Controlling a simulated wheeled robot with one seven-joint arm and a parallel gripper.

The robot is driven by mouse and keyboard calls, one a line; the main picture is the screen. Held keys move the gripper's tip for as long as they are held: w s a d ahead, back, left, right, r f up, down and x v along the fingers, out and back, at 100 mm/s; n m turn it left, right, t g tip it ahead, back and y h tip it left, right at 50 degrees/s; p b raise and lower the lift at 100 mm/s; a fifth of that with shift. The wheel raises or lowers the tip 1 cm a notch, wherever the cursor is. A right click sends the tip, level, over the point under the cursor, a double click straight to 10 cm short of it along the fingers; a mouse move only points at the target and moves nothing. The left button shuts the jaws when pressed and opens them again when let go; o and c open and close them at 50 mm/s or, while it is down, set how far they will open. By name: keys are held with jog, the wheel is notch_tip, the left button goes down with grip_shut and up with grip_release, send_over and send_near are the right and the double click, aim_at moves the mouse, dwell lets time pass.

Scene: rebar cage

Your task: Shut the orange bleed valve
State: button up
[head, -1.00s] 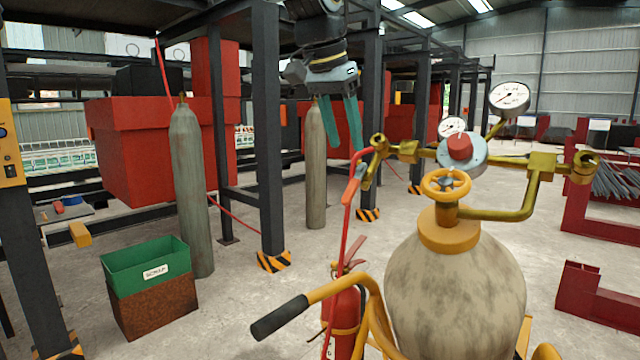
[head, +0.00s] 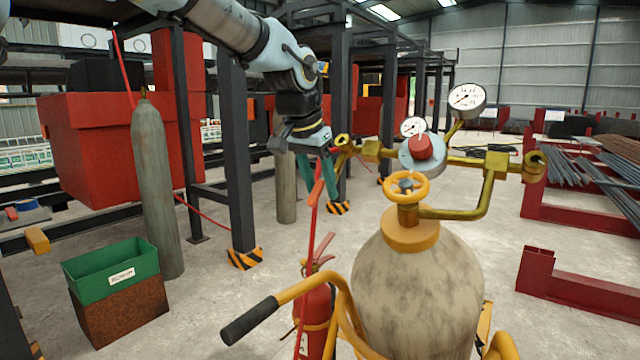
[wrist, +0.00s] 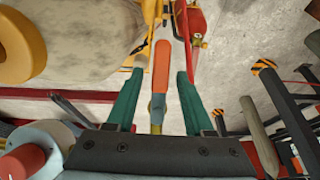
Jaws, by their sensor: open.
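The bleed valve's orange lever (head: 316,192) hangs down at the left end of the brass manifold (head: 372,150), above the gas cylinder (head: 420,290). In the wrist view the lever (wrist: 161,66) lies between my two green fingers, with visible gaps on both sides. My gripper (head: 318,180) is open and pointed down at the lever. The fingers also show in the wrist view (wrist: 160,80). Whether the lever reaches fully between the finger pads in depth is hard to tell.
A yellow handwheel (head: 407,187), a red-capped regulator (head: 422,148) and gauges (head: 467,97) sit right of the lever. A red fire extinguisher (head: 316,315) and the cart's black-gripped handle (head: 250,320) are below. A dark steel post (head: 237,160) stands to the left.

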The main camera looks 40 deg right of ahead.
jog(key=shift+c, duration=0.4)
grip_shut()
dwell(0.9)
